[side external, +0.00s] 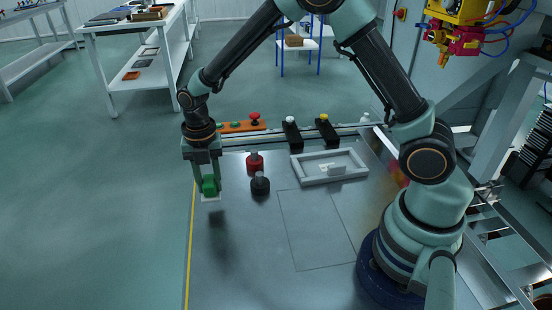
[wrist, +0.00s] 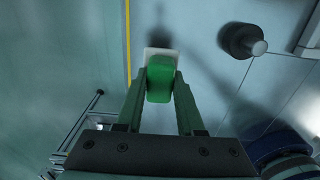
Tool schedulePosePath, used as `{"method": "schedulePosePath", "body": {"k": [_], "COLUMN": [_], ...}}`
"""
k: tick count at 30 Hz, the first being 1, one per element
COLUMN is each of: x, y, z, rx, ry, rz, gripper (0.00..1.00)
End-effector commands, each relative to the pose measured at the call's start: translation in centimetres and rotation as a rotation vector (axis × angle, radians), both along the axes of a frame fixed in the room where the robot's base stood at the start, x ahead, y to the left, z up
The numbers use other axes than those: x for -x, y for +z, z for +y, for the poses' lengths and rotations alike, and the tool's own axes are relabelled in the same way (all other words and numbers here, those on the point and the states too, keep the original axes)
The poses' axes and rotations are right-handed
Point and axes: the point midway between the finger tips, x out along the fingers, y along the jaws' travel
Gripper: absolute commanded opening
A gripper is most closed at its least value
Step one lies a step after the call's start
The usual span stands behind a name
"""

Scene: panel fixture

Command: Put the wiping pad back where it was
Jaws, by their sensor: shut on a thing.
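The wiping pad (side external: 209,188) has a green grip on top and a flat white pad below. My gripper (side external: 207,181) is shut on the green grip and holds the pad in the air near the left edge of the metal table (side external: 235,265). Its shadow lies on the table apart from it. In the wrist view the green grip (wrist: 160,80) sits between the two fingers (wrist: 160,92), with the white pad (wrist: 151,52) showing beyond it. The pad's underside is hidden.
A grey tray (side external: 298,172) holds a small white block. An orange button strip (side external: 238,127) and black switch boxes (side external: 293,134) line the back. The table's front middle is clear.

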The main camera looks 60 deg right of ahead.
Motion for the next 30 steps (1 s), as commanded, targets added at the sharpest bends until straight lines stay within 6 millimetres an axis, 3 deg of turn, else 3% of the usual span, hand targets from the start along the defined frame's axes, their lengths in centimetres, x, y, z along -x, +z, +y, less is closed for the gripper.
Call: {"method": "schedulePosePath", "body": {"k": [10, 23, 24, 26, 30], "x": [0.0, 0.0, 0.0, 0.0, 0.0], "y": [-4.1, -4.7, -4.7, -4.7, -4.7], "z": [0.0, 0.0, 0.0, 0.0, 0.0], "rx": [0.0, 0.0, 0.0, 0.0, 0.0], "ry": [0.0, 0.0, 0.0, 0.0, 0.0], "rz": [0.001, 0.0, 0.0, 0.0, 0.0], "gripper": [0.0, 0.0, 0.45, 0.67, 0.67]}}
